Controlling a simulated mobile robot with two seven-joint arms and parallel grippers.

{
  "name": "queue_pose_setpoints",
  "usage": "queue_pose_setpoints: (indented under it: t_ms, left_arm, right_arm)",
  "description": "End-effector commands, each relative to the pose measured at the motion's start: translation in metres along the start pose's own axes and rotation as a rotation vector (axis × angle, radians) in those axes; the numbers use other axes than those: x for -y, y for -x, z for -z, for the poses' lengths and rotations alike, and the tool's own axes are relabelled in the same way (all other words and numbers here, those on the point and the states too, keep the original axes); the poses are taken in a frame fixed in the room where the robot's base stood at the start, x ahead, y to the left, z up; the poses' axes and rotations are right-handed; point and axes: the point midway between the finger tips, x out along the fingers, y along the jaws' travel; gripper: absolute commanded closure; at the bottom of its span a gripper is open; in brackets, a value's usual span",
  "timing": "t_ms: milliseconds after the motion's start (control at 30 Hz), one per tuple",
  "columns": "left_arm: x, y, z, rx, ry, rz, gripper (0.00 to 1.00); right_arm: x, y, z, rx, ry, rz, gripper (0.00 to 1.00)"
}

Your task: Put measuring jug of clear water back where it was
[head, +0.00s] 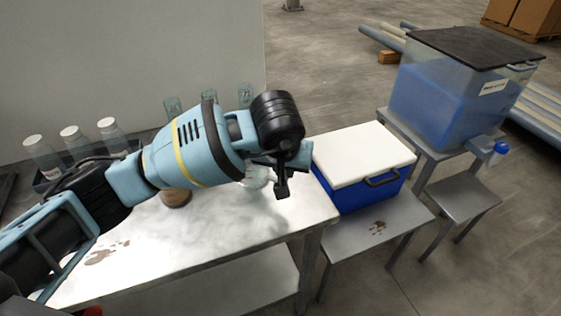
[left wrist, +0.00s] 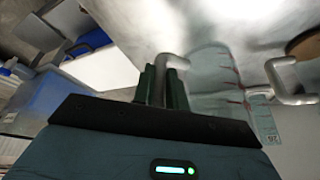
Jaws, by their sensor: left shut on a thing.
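My left gripper (head: 281,184) is above the right part of the metal table (head: 225,235). The clear measuring jug (head: 257,178) shows only partly behind it in the head view. In the left wrist view, the fingers (left wrist: 163,82) are shut on a pale grey handle (left wrist: 174,61). Beside it is the transparent jug body (left wrist: 218,72) with red marks. I cannot tell whether the jug's base touches the table. My right gripper is not in view.
A blue cooler with a white lid (head: 364,152) stands right of the table. A tank of blue liquid (head: 440,105) is farther right. White-capped bottles (head: 72,136) stand at the left back. A second handle (left wrist: 287,82) shows in the wrist view. The table's front is clear.

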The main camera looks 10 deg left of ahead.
Motion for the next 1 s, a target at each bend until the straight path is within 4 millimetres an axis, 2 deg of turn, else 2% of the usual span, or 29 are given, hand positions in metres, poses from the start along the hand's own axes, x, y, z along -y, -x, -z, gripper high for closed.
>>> queue_pose_setpoints:
  t_ms: [100, 333, 767, 1000]
  left_arm:
    - [0.006, -0.011, 0.02, 0.001, 0.003, 0.0, 1.0]
    - [0.013, -0.023, 0.042, 0.0, 0.0, 0.0, 1.0]
    - [0.018, -0.03, 0.054, 0.001, 0.001, 0.0, 1.0]
    - [0.016, -0.059, 0.04, 0.001, -0.001, -0.002, 1.0]
  right_arm:
    - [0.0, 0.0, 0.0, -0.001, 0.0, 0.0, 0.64]
    - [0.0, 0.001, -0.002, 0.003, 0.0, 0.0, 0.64]
    - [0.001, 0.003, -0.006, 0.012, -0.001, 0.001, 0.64]
    - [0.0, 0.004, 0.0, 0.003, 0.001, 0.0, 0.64]
